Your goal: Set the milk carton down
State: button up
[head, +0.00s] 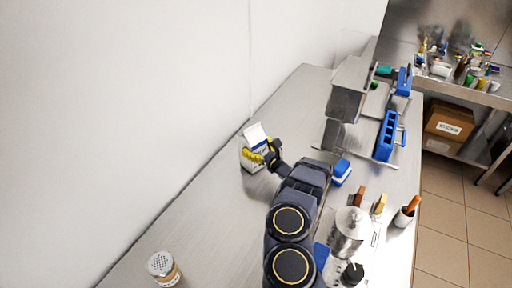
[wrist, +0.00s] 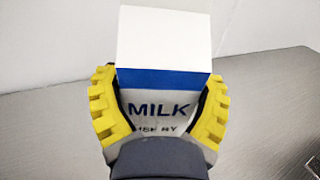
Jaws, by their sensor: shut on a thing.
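The milk carton (head: 254,139) is white with a blue band and a gabled top, near the wall on the steel counter (head: 205,205) in the head view. My gripper (head: 268,156) is shut on it from the right side. In the wrist view the carton (wrist: 165,60) stands between the yellow ridged fingers of my gripper (wrist: 160,105), with "MILK" lettering facing me. The carton looks about upright. Its base is hidden in the wrist view, and I cannot tell whether it touches the counter.
A shaker jar (head: 162,266) stands at the lower left. The counter left of the carton, along the wall, is clear.

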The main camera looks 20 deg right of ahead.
aim_at(260, 150)
jog(key=shift+f, duration=0.2)
jog(key=o, duration=1)
jog(key=shift+o, duration=0.2)
jog(key=v, duration=0.5)
notch_tip(260, 150, up, 7)
